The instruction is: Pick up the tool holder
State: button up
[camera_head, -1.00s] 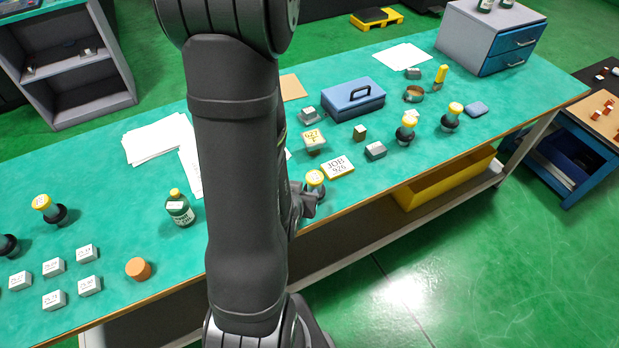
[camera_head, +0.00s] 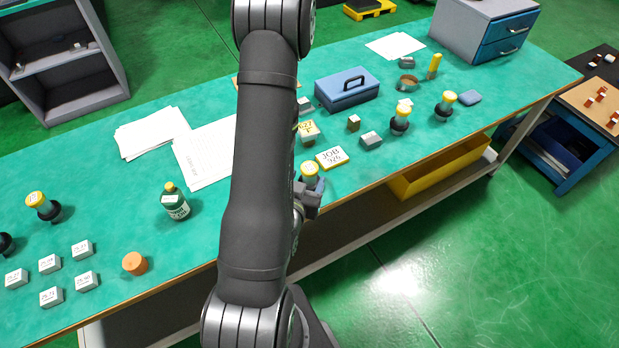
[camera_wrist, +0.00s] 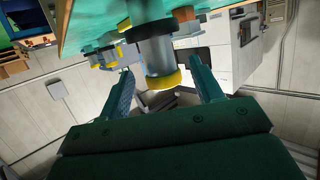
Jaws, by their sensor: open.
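A tool holder with a yellow top (camera_head: 310,170) stands near the front edge of the green bench, beside the JOB 926 card. In the wrist view the tool holder, a grey cylinder with a yellow band (camera_wrist: 165,82), appears between my two fingertips, with clear space on both sides. My gripper (camera_wrist: 162,76) is open and holds nothing. In the head view my gripper (camera_head: 307,197) is at the bench edge, close beside this holder and partly hidden by my arm. The holder's lower part is covered there.
A yellow-labelled block (camera_head: 308,135), JOB 926 card (camera_head: 332,158) and grey block (camera_head: 371,139) lie nearby. A green bottle (camera_head: 175,202) stands left of my arm. A blue box (camera_head: 346,92) sits behind.

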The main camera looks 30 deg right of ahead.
aim_at(307, 178)
jog(key=shift+x, duration=1.9)
grip_shut()
